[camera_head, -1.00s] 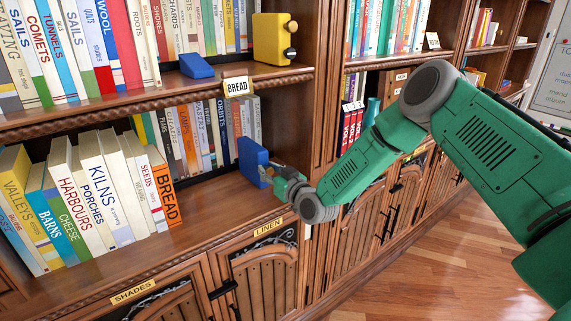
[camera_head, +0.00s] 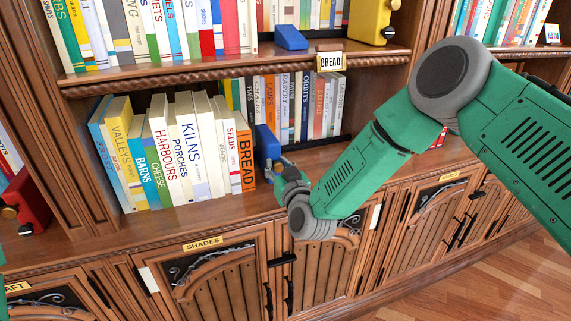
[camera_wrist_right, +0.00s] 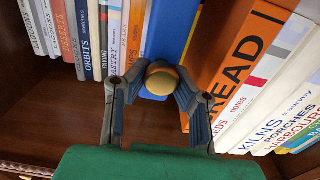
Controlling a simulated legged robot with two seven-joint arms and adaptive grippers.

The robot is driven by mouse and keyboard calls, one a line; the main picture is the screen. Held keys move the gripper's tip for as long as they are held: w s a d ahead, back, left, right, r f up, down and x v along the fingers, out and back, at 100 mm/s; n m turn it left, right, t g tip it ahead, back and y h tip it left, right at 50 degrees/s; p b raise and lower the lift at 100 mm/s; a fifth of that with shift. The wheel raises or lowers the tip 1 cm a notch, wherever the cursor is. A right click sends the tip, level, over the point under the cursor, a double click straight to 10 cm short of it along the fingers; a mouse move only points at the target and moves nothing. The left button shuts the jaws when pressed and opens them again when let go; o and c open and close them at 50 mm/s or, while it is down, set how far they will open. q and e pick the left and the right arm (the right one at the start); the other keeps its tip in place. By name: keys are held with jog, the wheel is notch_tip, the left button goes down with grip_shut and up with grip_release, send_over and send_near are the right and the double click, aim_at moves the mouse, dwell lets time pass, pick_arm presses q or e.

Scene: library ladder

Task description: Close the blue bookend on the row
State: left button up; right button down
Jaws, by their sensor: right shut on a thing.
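The blue bookend (camera_head: 266,145) stands upright on the lower shelf at the right end of the front row of books. The orange BREAD book (camera_head: 247,160) is the row's last book, right beside it; I cannot tell whether a thin gap remains. My right gripper (camera_head: 281,166) is shut on the bookend's round gold knob. In the right wrist view the knob (camera_wrist_right: 161,78) sits between the two fingers, with the blue bookend (camera_wrist_right: 172,30) behind it and the BREAD book (camera_wrist_right: 240,50) to its right. The left gripper is not in view.
Another row of books (camera_head: 305,105) stands behind on the same shelf. A BREAD label (camera_head: 330,62) hangs on the shelf edge above. A blue wedge (camera_head: 290,38) and a yellow bookend (camera_head: 370,20) are on the upper shelf. A red bookend (camera_head: 28,205) stands at far left.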

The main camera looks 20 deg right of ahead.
jog(key=shift+s+d+f, duration=0.1)
jog(key=shift+s+f, duration=0.15)
jog(key=shift+f, duration=0.4)
jog(key=c, duration=1.4)
grip_release()
jog(key=shift+o, duration=0.6)
jog(key=shift+w+d+r, duration=0.1)
jog(key=shift+d+r, duration=0.1)
jog(key=shift+r, duration=0.05)
jog(key=s+d, duration=0.1)
jog(key=s, duration=1.1)
